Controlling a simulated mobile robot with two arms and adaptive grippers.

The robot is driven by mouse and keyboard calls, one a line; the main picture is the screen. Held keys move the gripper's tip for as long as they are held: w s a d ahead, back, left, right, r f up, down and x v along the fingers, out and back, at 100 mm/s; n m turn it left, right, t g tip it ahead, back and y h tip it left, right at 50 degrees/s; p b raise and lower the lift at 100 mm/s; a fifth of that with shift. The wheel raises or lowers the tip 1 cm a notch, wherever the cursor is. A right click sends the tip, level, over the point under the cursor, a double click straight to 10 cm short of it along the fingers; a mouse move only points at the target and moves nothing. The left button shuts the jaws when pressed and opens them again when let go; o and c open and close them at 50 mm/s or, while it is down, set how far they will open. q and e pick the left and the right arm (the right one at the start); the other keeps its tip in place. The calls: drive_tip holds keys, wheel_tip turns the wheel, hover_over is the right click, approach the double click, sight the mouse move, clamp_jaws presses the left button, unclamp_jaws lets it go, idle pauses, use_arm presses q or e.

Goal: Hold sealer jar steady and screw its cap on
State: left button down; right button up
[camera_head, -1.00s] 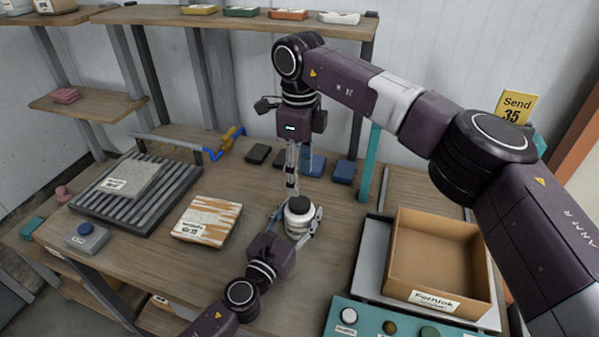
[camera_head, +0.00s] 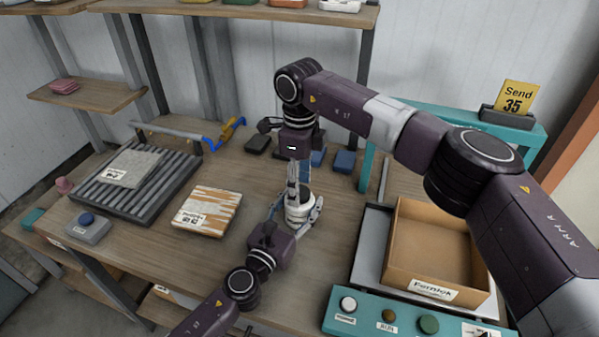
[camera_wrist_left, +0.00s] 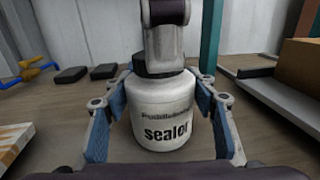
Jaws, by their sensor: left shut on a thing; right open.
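The white sealer jar (camera_head: 297,215) stands upright on the table, its label facing the left wrist camera (camera_wrist_left: 163,115). My left gripper (camera_head: 298,207) is shut on the jar, with one blue-padded finger on each side in the left wrist view (camera_wrist_left: 160,103). The black cap (camera_wrist_left: 153,68) sits on top of the jar; I cannot tell how tightly it is seated. My right gripper (camera_head: 301,187) points straight down over the jar, open, its fingers at cap height. One of its fingers hides part of the cap in the left wrist view.
A cardboard box (camera_head: 430,245) stands on a grey plate to the right, behind a teal button panel (camera_head: 400,318). A brown-and-white patterned slab (camera_head: 207,211) and a ribbed rack (camera_head: 140,185) lie to the left. Dark and blue blocks (camera_head: 345,161) lie behind the jar.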

drive_tip(key=shift+f, duration=0.5)
drive_tip(key=c, duration=1.2)
drive_tip(key=o, duration=1.4)
wheel_tip(320, 180, up, 12)
